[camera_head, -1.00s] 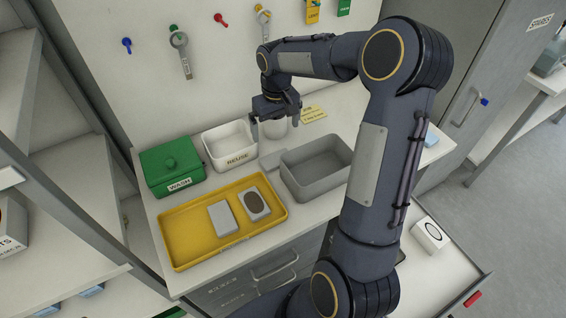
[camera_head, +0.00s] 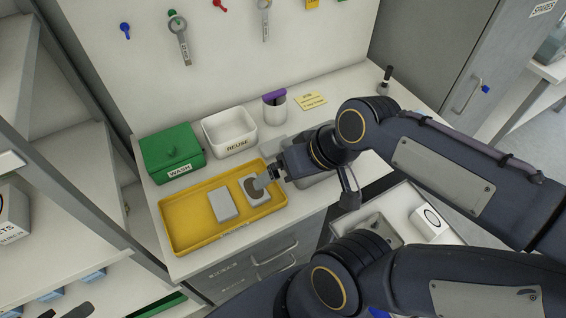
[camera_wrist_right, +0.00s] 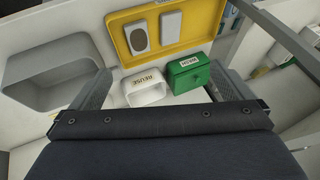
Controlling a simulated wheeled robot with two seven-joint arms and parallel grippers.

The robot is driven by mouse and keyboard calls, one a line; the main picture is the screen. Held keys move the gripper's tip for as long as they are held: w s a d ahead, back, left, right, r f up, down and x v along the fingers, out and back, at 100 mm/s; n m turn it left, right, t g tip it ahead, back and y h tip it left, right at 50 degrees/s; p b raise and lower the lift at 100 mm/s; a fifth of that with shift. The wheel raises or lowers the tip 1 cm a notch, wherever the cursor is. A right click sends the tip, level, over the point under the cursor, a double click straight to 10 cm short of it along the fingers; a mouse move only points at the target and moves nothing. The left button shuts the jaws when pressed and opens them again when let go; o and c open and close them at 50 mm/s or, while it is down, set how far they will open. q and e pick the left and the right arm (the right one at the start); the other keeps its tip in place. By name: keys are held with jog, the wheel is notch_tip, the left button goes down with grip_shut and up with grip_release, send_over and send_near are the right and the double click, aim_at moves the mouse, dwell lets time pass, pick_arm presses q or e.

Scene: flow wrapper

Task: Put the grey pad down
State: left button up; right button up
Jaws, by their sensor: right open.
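A plain grey pad (camera_head: 224,204) lies flat in the yellow tray (camera_head: 183,243), and it also shows in the right wrist view (camera_wrist_right: 171,24). A paler pad with a dark oval (camera_head: 254,190) lies beside it, to its right in the head view; it shows in the wrist view (camera_wrist_right: 138,38) too. My right gripper (camera_head: 268,178) is at the tray's right end, overlapping the oval pad in the head view; contact cannot be told. In the wrist view its fingers (camera_wrist_right: 160,75) stand wide apart with nothing between them. My left gripper is out of view.
Behind the tray stand a green WASH box (camera_head: 172,158) and a white REUSE bin (camera_head: 230,130). A grey bin (camera_head: 318,178) is largely hidden by my right arm. A cup (camera_head: 275,110) holds something purple. The open drawer (camera_head: 400,205) is at the right.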

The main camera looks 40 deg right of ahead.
jog(key=w+d+f+g, duration=0.1)
jog(key=w+d+f, duration=0.1)
jog(key=w, duration=0.4)
jog(key=w+d+f+g+h, duration=0.1)
jog(key=w+d+f, duration=0.2)
jog(key=w, duration=0.3)
jog(key=w+d+f+g+h, duration=0.1)
jog(key=w+d+f+g, duration=0.1)
jog(key=w+d, duration=0.3)
jog(key=shift+w+d+f+b, duration=0.1)
jog(key=shift+w+f+b, duration=0.1)
jog(key=shift+w, duration=0.35)
jog(key=shift+w+f+b, duration=0.1)
jog(key=shift+w+b, duration=0.05)
jog(key=shift+w, duration=0.4)
jog(key=g+h, duration=0.1)
send_near(276, 140)
jog(key=shift+s+a+f+n, duration=0.2)
jog(key=shift+s+a+n, duration=0.1)
jog(key=shift+s+a, duration=0.35)
jog(key=shift+d+f, duration=0.1)
jog(key=shift+f, duration=0.25)
jog(key=f, duration=0.3)
jog(key=f+p, duration=0.1)
jog(key=f, duration=0.2)
jog(key=shift+s+a+f+p, duration=0.15)
jog(key=shift+s+a+p, duration=0.05)
jog(key=shift+p, duration=0.1)
jog(key=shift+f, duration=0.5)
